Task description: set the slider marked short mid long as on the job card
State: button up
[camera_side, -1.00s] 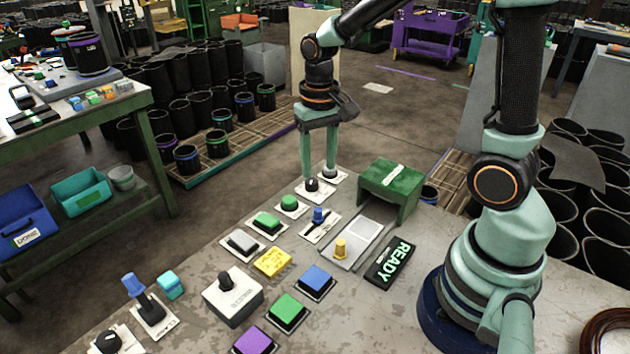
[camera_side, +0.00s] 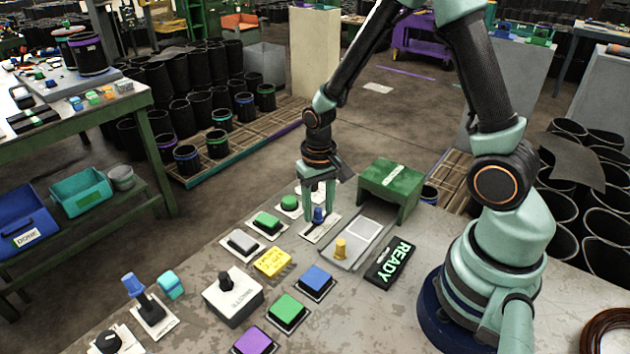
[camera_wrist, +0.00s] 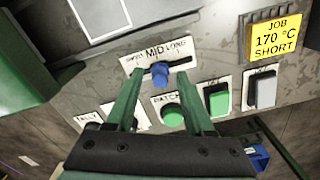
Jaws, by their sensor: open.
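The slider (camera_wrist: 184,64) is a white plate with a dark slot, marked SHORT, MID and LONG from left to right in the wrist view. Its blue knob (camera_wrist: 160,70) stands about below MID; it also shows in the side view (camera_side: 319,215). The yellow job card (camera_wrist: 276,38) reads JOB, 170 °C, SHORT; in the side view it lies on the bench (camera_side: 272,262). My gripper (camera_side: 319,207) is open and points down over the slider. In the wrist view its fingers (camera_wrist: 156,76) are on either side of the knob, with gaps showing; contact is not visible.
A green button (camera_side: 268,222) and a grey one (camera_side: 242,242) sit close to the slider. A READY sign (camera_side: 390,262) lies nearer the arm base.

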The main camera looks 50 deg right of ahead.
grip_shut()
dwell(1.4)
